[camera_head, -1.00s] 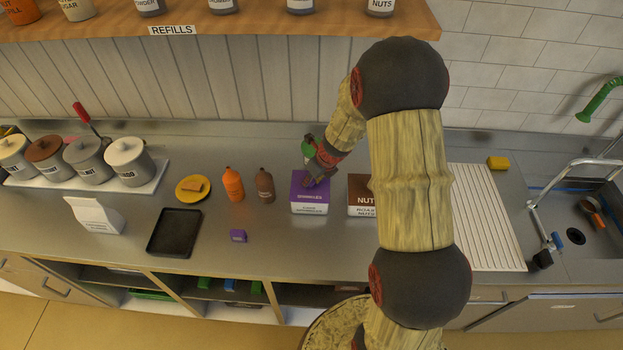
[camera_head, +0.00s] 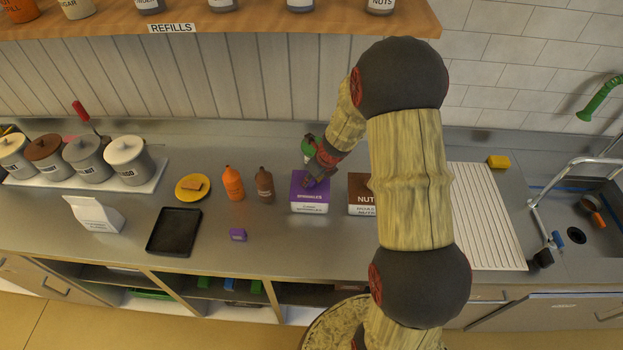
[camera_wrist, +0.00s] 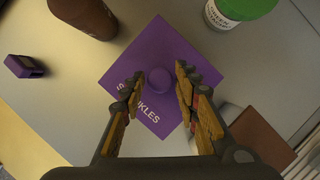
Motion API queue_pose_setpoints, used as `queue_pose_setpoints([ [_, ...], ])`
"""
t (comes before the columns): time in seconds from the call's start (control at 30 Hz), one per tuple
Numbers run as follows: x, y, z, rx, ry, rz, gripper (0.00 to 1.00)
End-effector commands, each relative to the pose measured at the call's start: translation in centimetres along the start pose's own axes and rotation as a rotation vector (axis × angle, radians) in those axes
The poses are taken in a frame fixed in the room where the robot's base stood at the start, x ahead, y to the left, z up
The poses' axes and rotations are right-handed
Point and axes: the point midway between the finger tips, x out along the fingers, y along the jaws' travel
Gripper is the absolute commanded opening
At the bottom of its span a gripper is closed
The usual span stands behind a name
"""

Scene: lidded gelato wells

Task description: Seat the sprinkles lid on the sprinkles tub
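The purple sprinkles lid (camera_head: 310,199) lies over the top of the white sprinkles tub (camera_head: 309,209), and its edges look in line with the tub's walls. I cannot tell whether it is fully down all round. In the wrist view the lid (camera_wrist: 150,110) shows its round purple knob (camera_wrist: 159,79) and the printed name. My gripper (camera_wrist: 159,77) is open above the lid, with a finger on each side of the knob and visible gaps between. The tub is hidden under the lid there. In the head view my gripper (camera_head: 309,183) partly covers the lid.
A brown-lidded nuts tub (camera_head: 360,199) stands close on the right. A brown bottle (camera_head: 265,186) and an orange bottle (camera_head: 233,184) stand on the left. A green-capped jar (camera_head: 309,146) is behind. A small purple block (camera_head: 238,235) and a black tray (camera_head: 174,232) lie front left.

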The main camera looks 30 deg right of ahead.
Motion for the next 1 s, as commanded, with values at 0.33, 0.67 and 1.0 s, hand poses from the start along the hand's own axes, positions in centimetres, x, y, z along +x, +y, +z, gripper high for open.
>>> queue_pose_setpoints([
  [0.33,0.0,0.0,0.0,0.000,0.000,0.000,0.51],
  [0.67,-0.2,0.0,0.0,0.000,0.000,0.000,0.51],
  [1.0,-2.5,0.0,0.1,0.002,-0.001,-0.001,0.51],
])
